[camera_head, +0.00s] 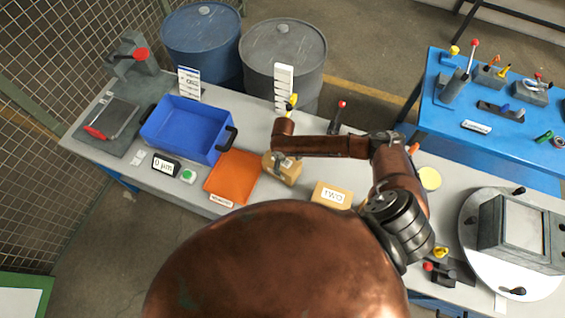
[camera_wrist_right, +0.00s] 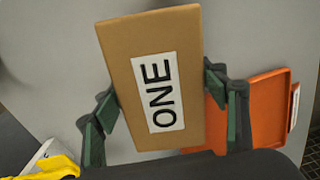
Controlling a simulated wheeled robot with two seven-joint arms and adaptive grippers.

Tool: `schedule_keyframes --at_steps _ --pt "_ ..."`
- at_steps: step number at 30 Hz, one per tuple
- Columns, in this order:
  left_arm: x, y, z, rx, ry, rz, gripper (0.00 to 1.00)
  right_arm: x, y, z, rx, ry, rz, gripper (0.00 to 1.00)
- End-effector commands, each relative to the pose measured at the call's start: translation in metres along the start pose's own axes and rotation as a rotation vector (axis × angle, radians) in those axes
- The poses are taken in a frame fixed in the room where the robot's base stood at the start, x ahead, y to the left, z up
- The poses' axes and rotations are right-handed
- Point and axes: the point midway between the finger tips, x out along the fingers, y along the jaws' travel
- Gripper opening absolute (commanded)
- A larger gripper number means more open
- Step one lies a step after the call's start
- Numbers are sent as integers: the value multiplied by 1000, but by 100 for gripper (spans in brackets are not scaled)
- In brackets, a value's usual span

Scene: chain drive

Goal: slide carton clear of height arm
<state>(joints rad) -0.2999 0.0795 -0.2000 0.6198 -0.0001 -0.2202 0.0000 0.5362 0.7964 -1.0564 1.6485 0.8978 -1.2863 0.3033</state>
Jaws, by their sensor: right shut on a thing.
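My right gripper (camera_head: 282,157) is over a small brown carton on the grey bench in the head view, its arm coming in from the right. The carton (camera_head: 290,175) is partly hidden by the gripper. In the right wrist view the carton (camera_wrist_right: 150,48) carries a white label reading ONE and sits between the green-padded fingers of my gripper (camera_wrist_right: 165,112), which is shut on it. Behind it stands a white graduated upright (camera_head: 283,82) with a yellow part (camera_head: 292,102) low on it; my wrist hides its lower end. My left gripper is not in view.
A carton labelled TWO (camera_head: 333,187) is to the right, partly covered by my arm. An orange tray (camera_head: 232,176) lies close on the left, then a blue bin (camera_head: 187,130). A red-knobbed lever (camera_head: 338,116) stands behind. A turntable (camera_head: 478,282) is at far right.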

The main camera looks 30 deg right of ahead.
Motion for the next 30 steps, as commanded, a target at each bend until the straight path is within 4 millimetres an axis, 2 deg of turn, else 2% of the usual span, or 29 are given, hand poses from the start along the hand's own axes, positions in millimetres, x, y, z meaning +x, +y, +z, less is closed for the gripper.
schedule_keyframes --at_steps 1,9,19,20,28,30 --pt "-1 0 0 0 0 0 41 -5 8 -3 6 10 10 9" --pt "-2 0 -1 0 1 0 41 -6 27 2 11 10 13 8" --pt "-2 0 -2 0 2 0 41 -6 27 -1 2 9 12 8" --pt "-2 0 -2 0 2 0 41 -6 27 -2 1 9 12 68" --pt "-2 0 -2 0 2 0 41 -4 27 1 2 5 10 87" --pt "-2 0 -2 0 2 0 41 -4 27 1 3 5 10 87"
